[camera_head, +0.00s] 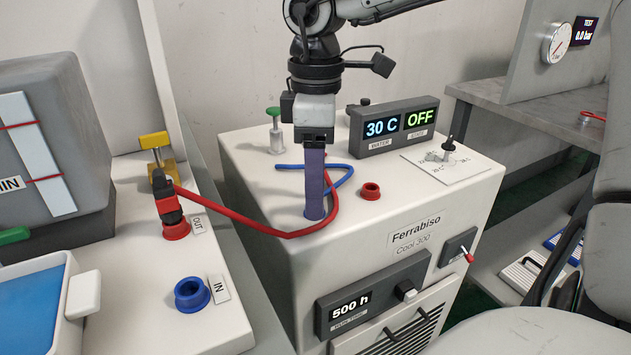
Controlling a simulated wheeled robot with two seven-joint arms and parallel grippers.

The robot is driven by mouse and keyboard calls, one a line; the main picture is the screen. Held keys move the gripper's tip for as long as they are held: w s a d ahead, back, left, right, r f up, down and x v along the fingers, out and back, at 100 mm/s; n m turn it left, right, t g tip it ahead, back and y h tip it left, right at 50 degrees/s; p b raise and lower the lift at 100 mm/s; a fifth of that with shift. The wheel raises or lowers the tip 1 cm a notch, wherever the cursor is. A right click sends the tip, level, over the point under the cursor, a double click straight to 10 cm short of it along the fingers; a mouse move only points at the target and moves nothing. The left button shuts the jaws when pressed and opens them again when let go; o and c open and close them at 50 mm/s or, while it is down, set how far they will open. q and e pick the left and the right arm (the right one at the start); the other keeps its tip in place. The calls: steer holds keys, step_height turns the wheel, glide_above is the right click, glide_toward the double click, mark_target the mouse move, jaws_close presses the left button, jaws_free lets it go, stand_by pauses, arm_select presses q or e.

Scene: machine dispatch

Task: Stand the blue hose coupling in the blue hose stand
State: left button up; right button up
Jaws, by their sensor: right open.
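My right gripper (315,205) comes down from the top and points straight down at the front left of the white Ferrabiso unit's top (265,180). It is open; its long purplish jaws are seen side-on. The blue hose (343,180) lies curved behind and to the right of the jaws. The blue coupling is largely hidden by the jaws, so its exact stance is unclear. The blue stand seems to be at the jaw tips, where a bit of blue shows; I cannot tell how it meets the coupling. My left gripper is not in view.
The red hose (250,225) runs from the red coupling (168,207) at OUT across the gap. A blue port (192,293) marked IN is at lower left. An empty red ring (370,190), a display (393,126) and a dial knob (448,145) stand right of my gripper.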

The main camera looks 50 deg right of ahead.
steer(key=shift+r, duration=0.1)
stand_by(0.4)
steer(key=shift+r+p, duration=0.9)
steer(key=shift+r, duration=0.55)
steer(key=shift+r+p, duration=0.85)
steer(key=shift+r, duration=0.6)
